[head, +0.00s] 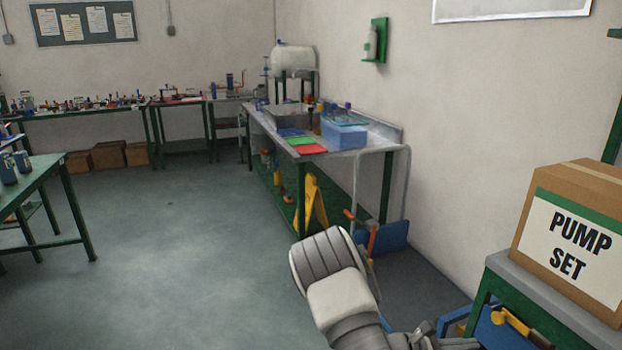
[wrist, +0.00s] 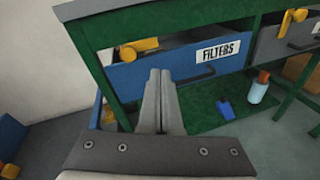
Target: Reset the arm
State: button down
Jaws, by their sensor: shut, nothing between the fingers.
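My arm reaches forward at the bottom middle of the head view. My gripper (wrist: 160,74) shows in the wrist view with its two fingers together and nothing between them. In the head view only part of it (head: 455,341) shows at the bottom edge, beside the green bench at the right. In the wrist view the fingertips overlap a blue drawer (wrist: 142,73) labelled FILTERS, which appears partly open. I cannot tell whether the fingers touch the drawer. A yellow object (wrist: 139,46) shows at the drawer's top.
A PUMP SET box (head: 575,240) stands on the right bench. A grey drawer (wrist: 290,40) is beside the blue one; a blue object (wrist: 226,108) and a bottle (wrist: 259,88) are below. A long workbench (head: 357,152) lines the wall. The left-centre floor is clear.

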jog(key=s+a+r+m+t+y, duration=0.2)
jog(key=s+a+r+m+y, duration=0.6)
jog(key=s+a+r, duration=0.45)
jog(key=s+a+r+m+t+y, duration=0.2)
jog(key=s+a+r+m+y, duration=0.7)
jog(key=r, duration=0.6)
notch_tip(320, 180, up, 14)
jog(key=p, duration=1.4)
jog(key=shift+w+a+n+h+p, duration=0.2)
jog(key=shift+a+n+h+p, duration=0.1)
